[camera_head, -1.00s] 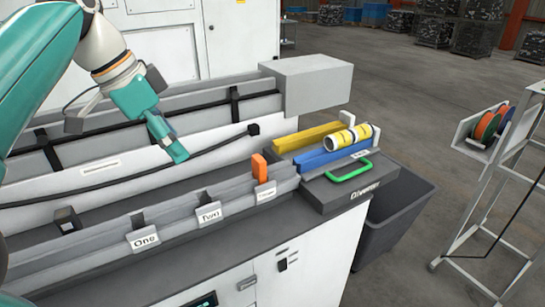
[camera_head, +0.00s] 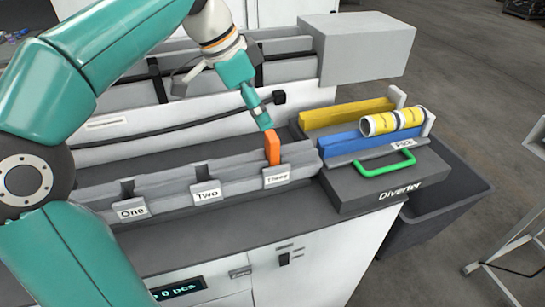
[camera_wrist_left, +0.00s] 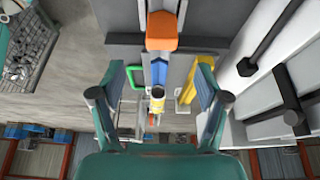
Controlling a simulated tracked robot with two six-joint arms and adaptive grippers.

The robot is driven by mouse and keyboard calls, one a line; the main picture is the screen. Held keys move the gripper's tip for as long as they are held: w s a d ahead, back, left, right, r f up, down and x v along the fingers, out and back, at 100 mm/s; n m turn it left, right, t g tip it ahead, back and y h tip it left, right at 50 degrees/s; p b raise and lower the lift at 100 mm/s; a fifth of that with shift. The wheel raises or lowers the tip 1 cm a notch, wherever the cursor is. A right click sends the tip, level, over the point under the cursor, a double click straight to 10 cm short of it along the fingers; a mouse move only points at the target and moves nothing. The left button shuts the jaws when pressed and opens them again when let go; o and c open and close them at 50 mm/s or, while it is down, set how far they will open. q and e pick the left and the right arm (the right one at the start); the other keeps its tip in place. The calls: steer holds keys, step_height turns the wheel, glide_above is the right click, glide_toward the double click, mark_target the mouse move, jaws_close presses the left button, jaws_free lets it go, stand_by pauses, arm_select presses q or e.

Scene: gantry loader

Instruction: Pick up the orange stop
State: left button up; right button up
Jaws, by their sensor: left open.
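The orange stop (camera_head: 273,147) stands upright in the grey rail at the slot labelled Three. It also shows in the left wrist view (camera_wrist_left: 162,30) at the top middle, beyond the fingertips. My left gripper (camera_head: 264,122) points down just above and slightly left of the stop in the head view. Its two fingers (camera_wrist_left: 160,85) are spread apart with nothing held between them. I cannot tell from the head view whether a fingertip touches the stop. My right gripper is not in view.
Slots labelled One (camera_head: 131,209) and Two (camera_head: 206,194) lie left along the rail. On the right are a blue channel (camera_head: 345,142), a yellow channel (camera_head: 340,112), yellow-and-white cylinders (camera_head: 380,124) and a green handle (camera_head: 385,166). A grey box (camera_head: 365,45) stands behind.

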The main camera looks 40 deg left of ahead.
mark_target(271, 135)
arm_select(q)
steer(key=shift+a+p+x, duration=0.15)
steer(key=shift+x, duration=2.05)
steer(key=shift+a+p+x, duration=0.1)
steer(key=shift+p+x, duration=0.05)
steer(key=shift+x, duration=2)
jaws_close()
